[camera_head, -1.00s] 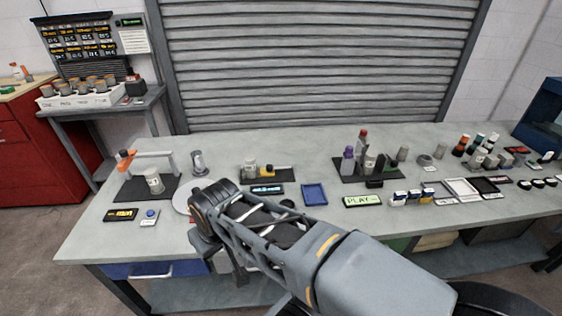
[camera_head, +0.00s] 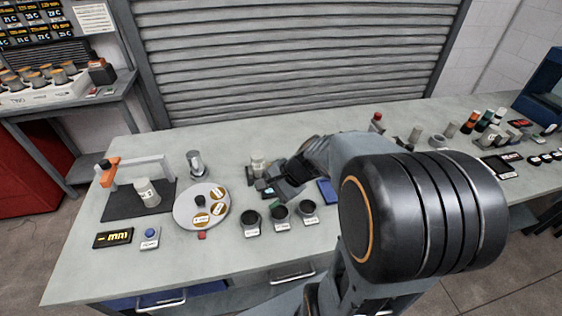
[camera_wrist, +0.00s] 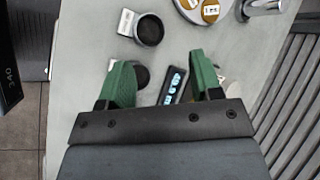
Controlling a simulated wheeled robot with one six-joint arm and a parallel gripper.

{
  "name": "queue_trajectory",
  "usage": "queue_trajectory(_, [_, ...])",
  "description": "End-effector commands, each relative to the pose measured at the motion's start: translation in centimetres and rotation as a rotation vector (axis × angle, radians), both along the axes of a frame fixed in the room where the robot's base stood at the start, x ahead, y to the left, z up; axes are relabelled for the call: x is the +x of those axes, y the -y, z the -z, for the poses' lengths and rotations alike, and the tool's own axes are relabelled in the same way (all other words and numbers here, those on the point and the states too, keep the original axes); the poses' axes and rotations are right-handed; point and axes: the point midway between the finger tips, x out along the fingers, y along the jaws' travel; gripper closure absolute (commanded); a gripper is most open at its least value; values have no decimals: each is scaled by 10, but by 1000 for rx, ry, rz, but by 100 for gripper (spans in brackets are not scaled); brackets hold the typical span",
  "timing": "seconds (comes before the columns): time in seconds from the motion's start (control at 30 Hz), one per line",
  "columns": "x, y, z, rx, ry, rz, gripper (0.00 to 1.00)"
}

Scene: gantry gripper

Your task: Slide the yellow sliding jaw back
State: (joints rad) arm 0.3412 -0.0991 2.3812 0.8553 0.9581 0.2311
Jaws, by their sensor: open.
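My gripper (camera_head: 266,187) is low over the middle of the bench, just in front of that mat. In the wrist view my gripper (camera_wrist: 162,78) has its two green fingers spread apart, with nothing held between them. A black display with blue digits (camera_wrist: 172,88) lies beyond and below the fingers.
A grey-and-orange gantry (camera_head: 138,166) stands on a dark mat at left. A round plate with discs (camera_head: 180,208) lies beside it. Several dark cups (camera_head: 251,222) stand along the bench front. A silver post (camera_head: 195,163) stands behind the plate.

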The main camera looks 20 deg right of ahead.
Motion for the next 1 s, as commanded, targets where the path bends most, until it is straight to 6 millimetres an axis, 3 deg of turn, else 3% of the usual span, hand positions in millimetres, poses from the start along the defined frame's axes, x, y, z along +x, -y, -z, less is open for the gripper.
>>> queue_trajectory(0.03, [16,14,9,119,-47,161,41])
queue_trajectory(0.2, [62,69,30,481,-135,642,41])
queue_trajectory(0.4, [87,134,54,772,-169,1031,41])
queue_trajectory(0.5, [91,155,63,856,-172,1140,41])
queue_trajectory(0.67, [101,167,72,915,-171,1214,41])
queue_trajectory(1.0, [153,145,96,918,-174,1218,41])
